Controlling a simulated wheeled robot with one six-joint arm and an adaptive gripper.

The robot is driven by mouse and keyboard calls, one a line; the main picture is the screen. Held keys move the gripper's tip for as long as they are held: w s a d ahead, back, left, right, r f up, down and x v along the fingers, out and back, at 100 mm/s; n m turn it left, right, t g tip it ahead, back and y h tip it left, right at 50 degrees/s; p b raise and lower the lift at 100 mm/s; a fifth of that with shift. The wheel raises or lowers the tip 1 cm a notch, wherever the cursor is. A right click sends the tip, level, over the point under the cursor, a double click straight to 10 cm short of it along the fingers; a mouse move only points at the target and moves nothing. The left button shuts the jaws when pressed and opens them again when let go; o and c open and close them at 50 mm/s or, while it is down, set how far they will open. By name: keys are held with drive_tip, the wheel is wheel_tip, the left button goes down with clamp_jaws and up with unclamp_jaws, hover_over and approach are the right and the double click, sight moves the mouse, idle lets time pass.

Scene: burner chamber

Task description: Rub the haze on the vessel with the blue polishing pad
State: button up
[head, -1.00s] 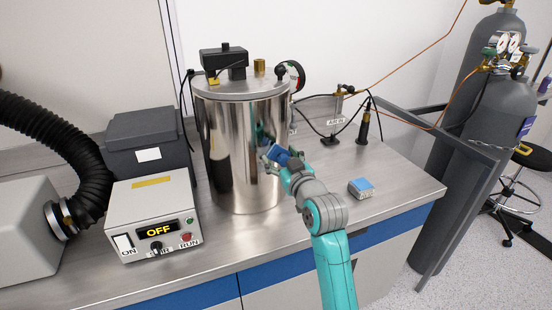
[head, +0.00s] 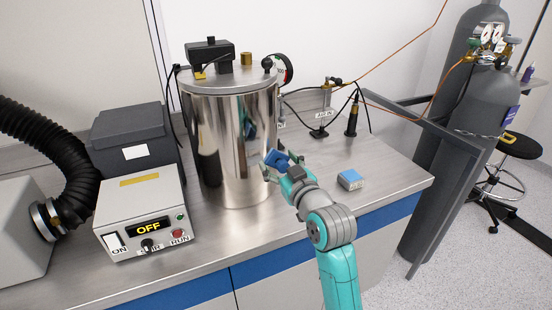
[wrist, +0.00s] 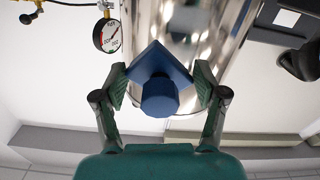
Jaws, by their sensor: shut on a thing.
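The vessel (head: 210,140) is a tall polished steel cylinder with a lid, upright on the bench; it also shows in the wrist view (wrist: 222,32). My gripper (head: 272,163) is at the vessel's right front side, low on the wall. It is shut on the blue polishing pad (head: 276,158), which in the wrist view (wrist: 159,75) sits between both fingers (wrist: 160,84) with its knob toward me. The pad's face is turned to the vessel, but I cannot tell whether it touches. No haze can be made out among the reflections.
A control box (head: 140,215) reading OFF and a dark grey box (head: 130,140) stand left of the vessel. A small blue-topped block (head: 350,180) lies on the bench (head: 385,190) to the right. A gauge (wrist: 107,35) juts from the vessel's side. Gas cylinders (head: 470,150) stand at far right.

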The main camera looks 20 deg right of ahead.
sight(284, 170)
drive_tip(key=shift+s, duration=0.15)
drive_tip(key=shift+s, duration=1.45)
drive_tip(key=w+a+f, duration=0.1)
drive_tip(key=a+f, duration=0.2)
drive_tip(key=a, duration=0.3)
drive_tip(key=shift+w+a+r, duration=0.1)
drive_tip(key=shift+w+a, duration=0.05)
drive_tip(key=shift+w, duration=1.35)
drive_tip(key=shift+w+a, duration=0.1)
drive_tip(key=shift+w, duration=1.35)
drive_tip(key=shift+w, duration=1.05)
drive_tip(key=shift+d, duration=0.1)
